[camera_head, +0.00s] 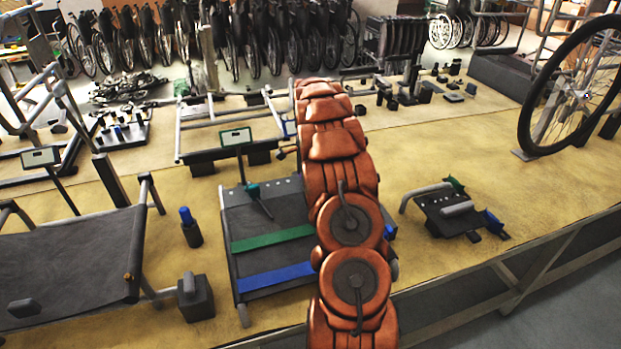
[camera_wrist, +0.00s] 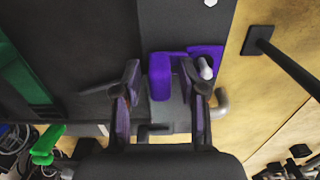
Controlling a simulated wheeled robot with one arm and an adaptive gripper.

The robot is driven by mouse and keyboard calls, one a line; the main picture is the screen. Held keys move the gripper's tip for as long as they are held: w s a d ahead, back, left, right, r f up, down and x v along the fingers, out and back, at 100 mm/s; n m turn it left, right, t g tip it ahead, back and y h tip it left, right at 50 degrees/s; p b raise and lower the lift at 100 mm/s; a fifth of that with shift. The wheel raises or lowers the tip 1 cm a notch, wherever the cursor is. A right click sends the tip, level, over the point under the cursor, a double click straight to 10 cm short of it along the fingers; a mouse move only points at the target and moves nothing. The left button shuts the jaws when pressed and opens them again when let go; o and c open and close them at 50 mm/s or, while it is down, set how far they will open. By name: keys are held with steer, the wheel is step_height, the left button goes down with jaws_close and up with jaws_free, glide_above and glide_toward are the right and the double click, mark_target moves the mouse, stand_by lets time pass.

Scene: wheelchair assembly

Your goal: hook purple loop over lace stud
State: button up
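In the wrist view my gripper (camera_wrist: 160,66) is open, with one dark finger on each side of a purple piece (camera_wrist: 160,78). The piece has an upright block between the fingertips and a purple flap (camera_wrist: 205,52) to its right. A light grey stud (camera_wrist: 206,68) stands out against the flap, close to the right fingertip. I cannot tell whether the purple goes around the stud or only lies behind it. The fingers look apart from the purple block. In the head view my orange arm hides my gripper, the purple piece and the stud.
A dark panel with a green strap (camera_head: 272,238) and a blue strap (camera_head: 276,277) lies left of my arm. A small frame with grey handles (camera_head: 450,208) lies to the right. A large wheel (camera_head: 575,92) stands far right.

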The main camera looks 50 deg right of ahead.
steer(key=shift+o, duration=0.2)
step_height(320, 180, up, 10)
steer(key=shift+r, duration=1)
